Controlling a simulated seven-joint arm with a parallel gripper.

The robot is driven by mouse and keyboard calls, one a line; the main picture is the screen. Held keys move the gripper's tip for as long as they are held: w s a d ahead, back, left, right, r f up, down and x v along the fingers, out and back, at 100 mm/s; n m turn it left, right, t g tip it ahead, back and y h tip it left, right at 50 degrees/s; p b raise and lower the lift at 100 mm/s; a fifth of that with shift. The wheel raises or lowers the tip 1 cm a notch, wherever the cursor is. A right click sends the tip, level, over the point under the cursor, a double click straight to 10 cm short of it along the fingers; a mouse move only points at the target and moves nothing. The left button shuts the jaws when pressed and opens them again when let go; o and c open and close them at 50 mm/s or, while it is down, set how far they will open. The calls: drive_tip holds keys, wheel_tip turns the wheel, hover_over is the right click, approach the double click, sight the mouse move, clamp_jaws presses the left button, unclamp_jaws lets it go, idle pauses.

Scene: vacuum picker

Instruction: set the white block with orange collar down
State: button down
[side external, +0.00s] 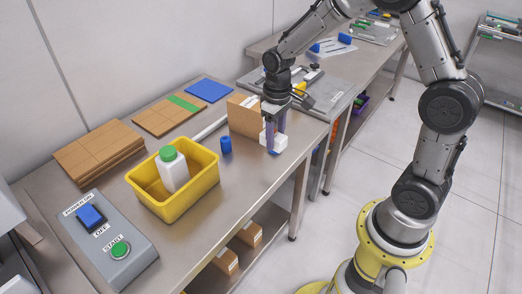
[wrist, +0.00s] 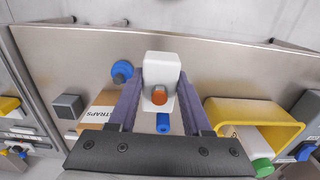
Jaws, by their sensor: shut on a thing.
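The white block with orange collar (wrist: 162,68) is between the two purple fingers of my gripper (wrist: 160,84) in the wrist view. Its orange round end (wrist: 159,96) faces the camera. In the side external view the white block (side external: 274,146) is low over the steel table (side external: 225,183), near the front edge and beside a cardboard box. My gripper (side external: 274,132) points down and is shut on the block. I cannot tell whether the block's underside touches the table.
A cardboard box (side external: 243,116) stands just behind the block. A small blue cylinder (side external: 225,145) stands to the left. A yellow bin (side external: 181,205) holds a white bottle with a green cap (side external: 172,170). Bare table lies in front of the blue cylinder.

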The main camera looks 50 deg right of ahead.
hover_over(261, 160)
wheel_tip(261, 160, down, 6)
drive_tip(key=shift+a+f, duration=0.1)
drive_tip(key=shift+f, duration=1.45)
drive_tip(key=shift+f, duration=0.15)
drive_tip(key=shift+c, duration=1.7)
unclamp_jaws()
